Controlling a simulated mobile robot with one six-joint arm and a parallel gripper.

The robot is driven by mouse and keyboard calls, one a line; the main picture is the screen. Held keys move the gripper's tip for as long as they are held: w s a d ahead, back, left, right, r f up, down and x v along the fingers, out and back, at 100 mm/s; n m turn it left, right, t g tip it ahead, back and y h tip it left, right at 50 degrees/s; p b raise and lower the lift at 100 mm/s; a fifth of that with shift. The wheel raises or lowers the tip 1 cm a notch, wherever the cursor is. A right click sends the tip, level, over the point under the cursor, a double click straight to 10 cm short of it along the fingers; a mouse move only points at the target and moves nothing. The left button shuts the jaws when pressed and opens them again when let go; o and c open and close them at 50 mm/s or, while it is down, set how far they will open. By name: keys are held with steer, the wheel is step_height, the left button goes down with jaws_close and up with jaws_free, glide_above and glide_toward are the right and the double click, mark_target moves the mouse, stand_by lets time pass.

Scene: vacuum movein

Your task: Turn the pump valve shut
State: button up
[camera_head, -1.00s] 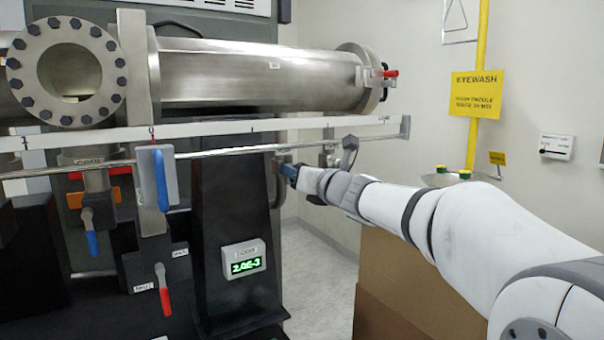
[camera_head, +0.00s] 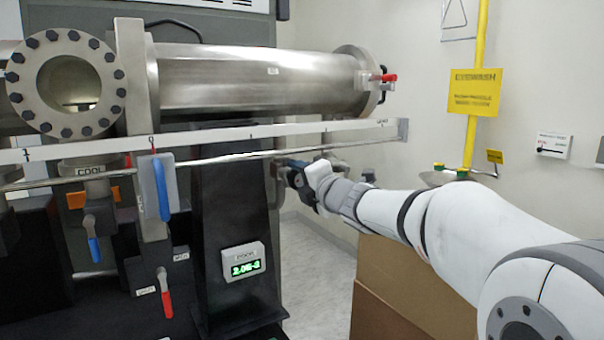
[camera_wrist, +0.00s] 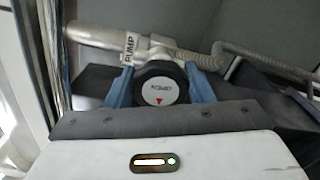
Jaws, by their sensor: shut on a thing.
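The pump valve's round black knob (camera_wrist: 160,85) is in the middle of the wrist view. It has a pale cap with small lettering and a red triangle. A white PUMP label (camera_wrist: 130,47) is on the pipe just behind it. My gripper (camera_wrist: 158,76) has one blue finger on each side of the knob and is shut on it. In the head view my gripper (camera_head: 290,176) is beyond the dark column, under the metal rail. The knob cannot be made out there.
A metal rail (camera_head: 240,158) and white strip (camera_head: 230,134) run just above my gripper. A dark column (camera_head: 232,215) with a green-lit gauge (camera_head: 243,262) stands to its left. A cardboard box (camera_head: 400,280) is below my arm. Blue (camera_head: 94,249) and red (camera_head: 165,295) handles hang at left.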

steer(key=m+p, duration=0.2)
steer(key=m, duration=0.2)
steer(key=shift+r+m, duration=0.15)
steer(key=shift+m, duration=0.15)
steer(key=m+p, duration=0.2)
steer(key=m, duration=0.3)
steer(key=shift+p, duration=0.3)
steer(key=m+p, duration=0.1)
steer(key=m, duration=0.2)
steer(key=m+p, duration=0.1)
steer(key=m, duration=0.1)
steer(key=shift+f+m+p, duration=0.2)
steer(key=shift+m+p, duration=0.2)
steer(key=m+p, duration=0.1)
steer(key=m, duration=0.3)
steer(key=shift+a+f+p, duration=0.1)
steer(key=shift+p, duration=0.3)
steer(key=shift+m, duration=0.3)
steer(key=shift+f, duration=0.1)
steer(key=o, duration=1)
steer(key=shift+c, duration=0.2)
steer(key=shift+s, duration=0.15)
